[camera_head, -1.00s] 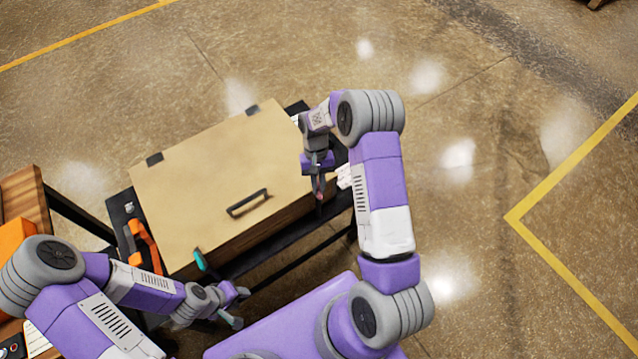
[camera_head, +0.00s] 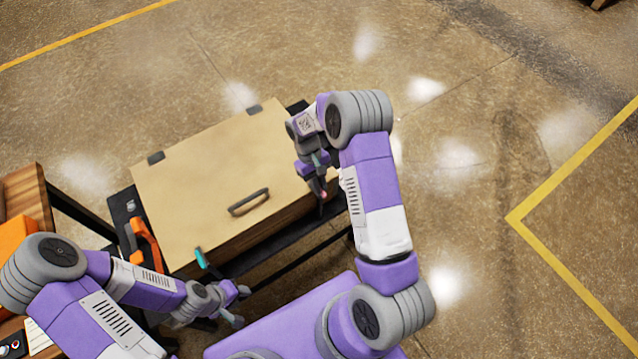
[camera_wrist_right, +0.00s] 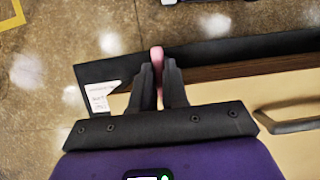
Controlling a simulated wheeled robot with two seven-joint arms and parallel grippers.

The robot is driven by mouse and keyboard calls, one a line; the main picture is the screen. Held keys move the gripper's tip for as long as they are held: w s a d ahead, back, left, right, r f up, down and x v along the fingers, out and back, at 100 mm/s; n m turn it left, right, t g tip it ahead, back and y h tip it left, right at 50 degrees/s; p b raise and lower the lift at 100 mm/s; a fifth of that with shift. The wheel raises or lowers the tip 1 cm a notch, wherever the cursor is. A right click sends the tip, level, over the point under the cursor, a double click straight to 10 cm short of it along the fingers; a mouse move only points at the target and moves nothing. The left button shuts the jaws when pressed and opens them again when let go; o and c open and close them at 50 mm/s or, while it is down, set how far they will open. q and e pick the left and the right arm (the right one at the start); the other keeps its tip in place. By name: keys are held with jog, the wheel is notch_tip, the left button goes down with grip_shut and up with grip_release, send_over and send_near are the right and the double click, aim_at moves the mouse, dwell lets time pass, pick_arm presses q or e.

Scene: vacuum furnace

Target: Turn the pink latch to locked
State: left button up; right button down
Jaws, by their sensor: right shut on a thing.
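The pink latch (camera_wrist_right: 157,60) is at the front right corner of the tan furnace box (camera_head: 215,170). In the right wrist view it stands between the fingertips of my right gripper (camera_wrist_right: 159,75), which is shut on it. In the head view only a small pink spot (camera_head: 324,194) of the latch shows by my right gripper (camera_head: 320,185). A teal latch (camera_head: 201,258) sits at the front left of the box. My left gripper (camera_head: 240,305) is in front of the box, apart from it; its fingers are too small to tell open or shut.
A dark handle (camera_head: 249,202) stands up from the lid. An orange handle (camera_head: 147,243) is on the left of the black stand (camera_head: 128,207). A wooden table (camera_head: 27,195) is at the far left. Open floor lies to the right.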

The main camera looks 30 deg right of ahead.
jog(key=c, duration=1.1)
grip_release()
jog(key=shift+c, duration=0.2)
jog(key=shift+r, duration=0.1)
jog(key=v, duration=0.7)
jog(key=shift+r+p, duration=0.2)
jog(key=shift+p, duration=0.25)
jog(key=shift+w, duration=0.1)
